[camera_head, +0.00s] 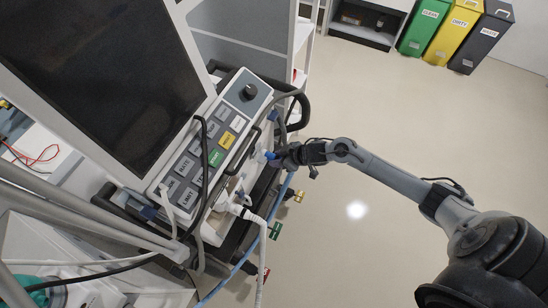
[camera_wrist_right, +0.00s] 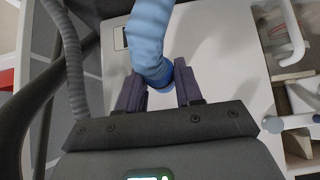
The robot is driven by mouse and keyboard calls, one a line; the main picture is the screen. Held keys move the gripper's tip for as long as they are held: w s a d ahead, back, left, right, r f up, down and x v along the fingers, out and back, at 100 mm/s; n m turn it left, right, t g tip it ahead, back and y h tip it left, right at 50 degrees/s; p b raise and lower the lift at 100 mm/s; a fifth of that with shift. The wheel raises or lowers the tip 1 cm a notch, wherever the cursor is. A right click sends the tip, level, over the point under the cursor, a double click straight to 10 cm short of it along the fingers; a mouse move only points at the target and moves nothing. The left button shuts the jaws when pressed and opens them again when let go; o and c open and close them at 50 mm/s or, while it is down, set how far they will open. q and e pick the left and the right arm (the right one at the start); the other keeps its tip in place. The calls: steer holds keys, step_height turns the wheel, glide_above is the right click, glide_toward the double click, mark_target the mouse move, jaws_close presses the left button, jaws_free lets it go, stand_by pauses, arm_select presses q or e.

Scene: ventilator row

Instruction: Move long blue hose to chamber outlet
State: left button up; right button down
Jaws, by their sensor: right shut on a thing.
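The long blue hose (camera_head: 238,266) hangs along the front of the ventilator (camera_head: 200,160) and runs down to the bottom of the head view. I cannot make out the chamber outlet for certain. My left gripper is out of view.
A white hose (camera_head: 262,250) hangs from a white fitting just left of the blue hose. A grey hose (camera_wrist_right: 70,70) passes left of the gripper in the wrist view. Bins (camera_head: 455,30) stand far back on the right. The floor (camera_head: 350,240) is clear.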

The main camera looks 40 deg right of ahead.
steer(key=shift+r, duration=0.1)
stand_by(0.4)
steer(key=shift+s+d+p, duration=0.15)
steer(key=shift+s+p, duration=0.15)
steer(key=shift+s+d+p, duration=0.3)
steer(key=shift+s+p, duration=0.15)
steer(key=shift+s, duration=0.25)
steer(key=shift+s+d+p, duration=0.35)
steer(key=shift+s+p, duration=0.15)
steer(key=shift+s, duration=0.2)
steer(key=shift+s+d+p, duration=0.3)
steer(key=shift+s+p, duration=0.15)
steer(key=shift+s, duration=0.25)
